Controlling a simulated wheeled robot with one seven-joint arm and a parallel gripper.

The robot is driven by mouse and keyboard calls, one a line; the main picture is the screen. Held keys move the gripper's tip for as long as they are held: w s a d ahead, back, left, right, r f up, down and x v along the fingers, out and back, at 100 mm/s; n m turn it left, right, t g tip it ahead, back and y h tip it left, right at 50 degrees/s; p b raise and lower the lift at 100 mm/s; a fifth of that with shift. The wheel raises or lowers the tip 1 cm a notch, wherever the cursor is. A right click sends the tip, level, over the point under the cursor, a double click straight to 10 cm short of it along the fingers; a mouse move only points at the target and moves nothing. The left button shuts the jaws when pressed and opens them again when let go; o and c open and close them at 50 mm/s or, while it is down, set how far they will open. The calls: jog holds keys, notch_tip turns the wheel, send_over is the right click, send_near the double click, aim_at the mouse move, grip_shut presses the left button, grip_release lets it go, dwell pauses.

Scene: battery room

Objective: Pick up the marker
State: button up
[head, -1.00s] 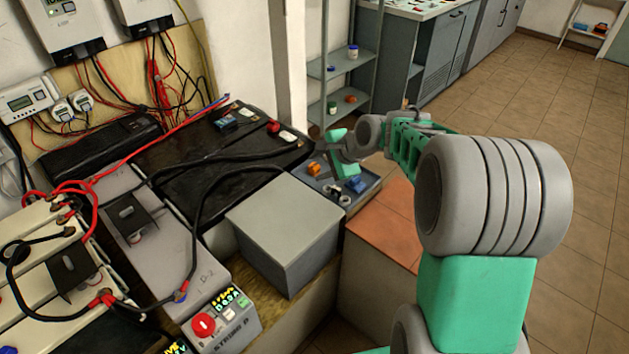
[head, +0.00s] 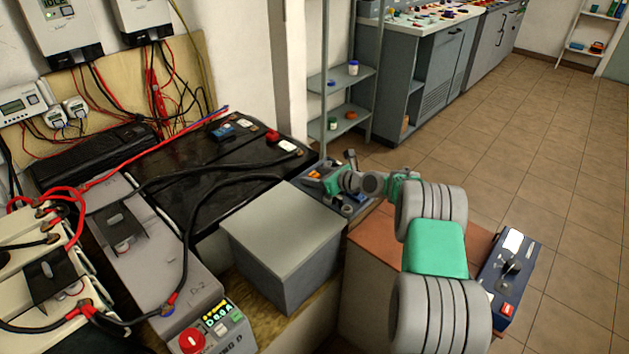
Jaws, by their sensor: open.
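I cannot make out a marker in the head view. My gripper (head: 331,179) is small and far off, behind the grey box. It is open, low over a blue-grey tray (head: 366,207) of small parts. My gripper and wrist cover much of the tray, so most of what lies in it is hidden. Small grey round parts (head: 347,210) show near the tray's front. I cannot tell whether the fingers touch anything.
A large grey box (head: 280,230) stands just in front of the tray. Black batteries with thick cables (head: 215,165) lie to its left. A metal shelf (head: 345,120) rises behind the tray. A dark blue device (head: 505,268) stands at right. Tiled floor is open beyond.

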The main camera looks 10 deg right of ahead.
grip_shut()
dwell(0.6)
